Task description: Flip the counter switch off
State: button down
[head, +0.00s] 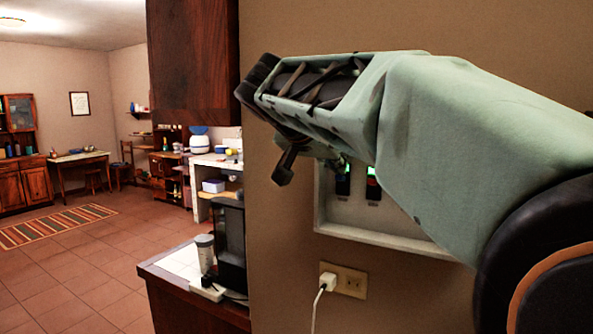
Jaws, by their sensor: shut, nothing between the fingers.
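A pale switch panel (345,212) is set on the wall right of centre, its upper and right parts hidden behind my arm. Two dark switches show on it, a left switch (343,181) and a right switch (373,186), each with a green lit part at the top. Small labels sit below them, too small to read, so I cannot tell which is the counter switch. My gripper (283,168) is shut and empty, in front of the wall to the upper left of the panel. It appears apart from both switches.
A wall outlet (350,281) with a white plug and cord (319,300) is below the panel. A counter (185,262) at lower left holds a black appliance (231,245) and a jar (205,254). A dark wood cabinet (193,60) hangs above. Open tiled floor lies left.

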aim_at(338, 179)
jog(key=shift+s+f+t+b, duration=0.15)
jog(key=shift+f+t+b, duration=0.25)
jog(key=shift+b, duration=1.65)
jog(key=shift+a+f+h+b, duration=0.15)
jog(key=shift+h+b, duration=0.15)
jog(key=shift+b, duration=0.55)
jog(key=f+t+b, duration=0.1)
jog(key=b, duration=0.5)
jog(key=shift+s+h, duration=0.2)
jog(key=shift+h, duration=0.2)
jog(key=t+b, duration=0.1)
jog(key=b, duration=0.3)
jog(key=f+t+h+b, duration=0.1)
jog(key=b, duration=0.4)
jog(key=shift+s+a, duration=0.2)
jog(key=shift+r, duration=0.5)
jog(key=shift+p, duration=0.35)
jog(key=shift+r, duration=0.15)
jog(key=r+p, duration=0.1)
jog(key=p, duration=0.3)
jog(key=shift+w+g, duration=0.1)
jog(key=shift+g, duration=0.2)
